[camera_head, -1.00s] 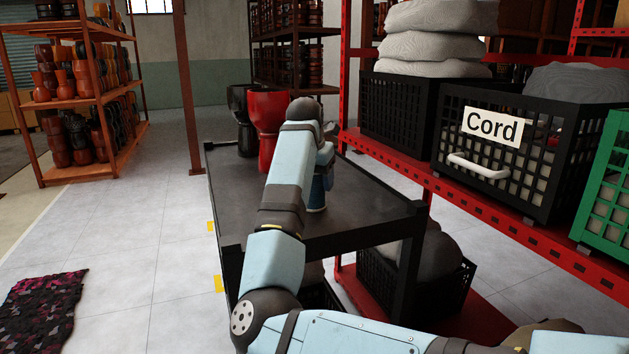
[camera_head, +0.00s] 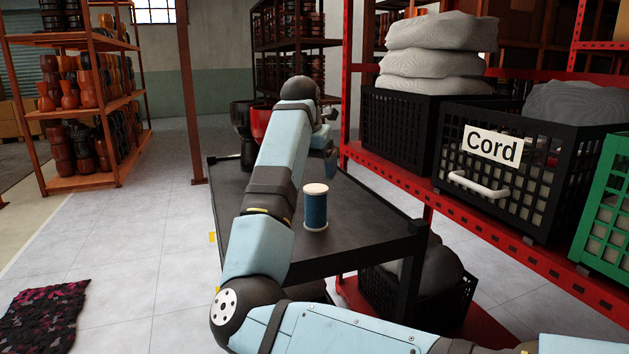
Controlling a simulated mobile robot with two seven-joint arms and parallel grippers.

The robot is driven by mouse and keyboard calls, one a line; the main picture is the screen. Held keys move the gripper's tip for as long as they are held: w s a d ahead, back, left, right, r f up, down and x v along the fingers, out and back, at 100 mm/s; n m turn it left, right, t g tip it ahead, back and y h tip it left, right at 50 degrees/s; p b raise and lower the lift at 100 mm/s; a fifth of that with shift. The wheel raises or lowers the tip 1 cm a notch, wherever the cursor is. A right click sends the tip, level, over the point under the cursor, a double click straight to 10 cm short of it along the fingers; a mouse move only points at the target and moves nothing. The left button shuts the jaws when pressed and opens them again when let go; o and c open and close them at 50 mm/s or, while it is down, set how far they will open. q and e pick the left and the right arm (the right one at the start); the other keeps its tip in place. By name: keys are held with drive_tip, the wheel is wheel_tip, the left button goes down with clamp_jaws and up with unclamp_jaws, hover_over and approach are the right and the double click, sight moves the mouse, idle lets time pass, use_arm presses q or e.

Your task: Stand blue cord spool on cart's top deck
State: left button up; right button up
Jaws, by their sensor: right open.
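The blue cord spool (camera_head: 316,208), with pale ends, stands upright on the dark top deck of the cart (camera_head: 375,222), toward its near right part. My right gripper (camera_head: 328,160) is above the deck, beyond and apart from the spool. It is open, and my forearm and wrist partly hide it. My left gripper is not in view.
A red goblet drum (camera_head: 261,120) and a black goblet drum (camera_head: 242,120) stand at the deck's far end, partly behind my arm. A red rack with a black crate labelled Cord (camera_head: 480,185) runs along the right. The deck around the spool is clear.

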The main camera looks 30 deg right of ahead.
drive_tip(key=shift+v, duration=1.45)
drive_tip(key=shift+r+p, duration=0.1)
drive_tip(key=shift+p, duration=0.25)
